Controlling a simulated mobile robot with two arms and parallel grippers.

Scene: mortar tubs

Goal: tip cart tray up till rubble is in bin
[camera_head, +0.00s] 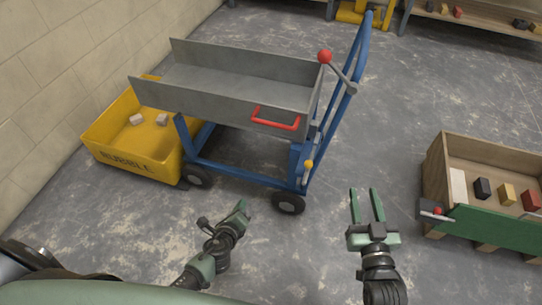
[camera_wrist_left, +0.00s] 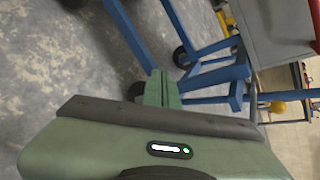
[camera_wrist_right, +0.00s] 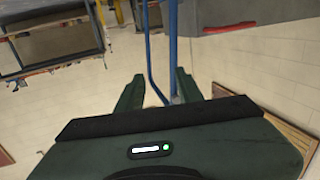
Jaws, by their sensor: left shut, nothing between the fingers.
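The cart has a blue frame (camera_head: 235,176) and a long grey tray (camera_head: 225,80). The tray looks about level, and no rubble shows on its visible floor. A red handle (camera_head: 276,119) is on the tray's near side. The yellow bin (camera_head: 130,160), marked RUBBLE, stands by the wall under the tray's left end; two pale blocks (camera_head: 148,119) lie in it. My left gripper (camera_head: 241,208) is shut and empty, in front of the cart and apart from it. My right gripper (camera_head: 367,205) is open and empty, to the right of the cart's near wheel.
A lever with a red knob (camera_head: 324,57) rises by the cart's blue push handle (camera_head: 362,50). A yellow knob (camera_head: 308,165) is low on the frame. A wooden crate (camera_head: 490,150) with several blocks stands at right, a green board on its front. Bare floor lies between cart and crate.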

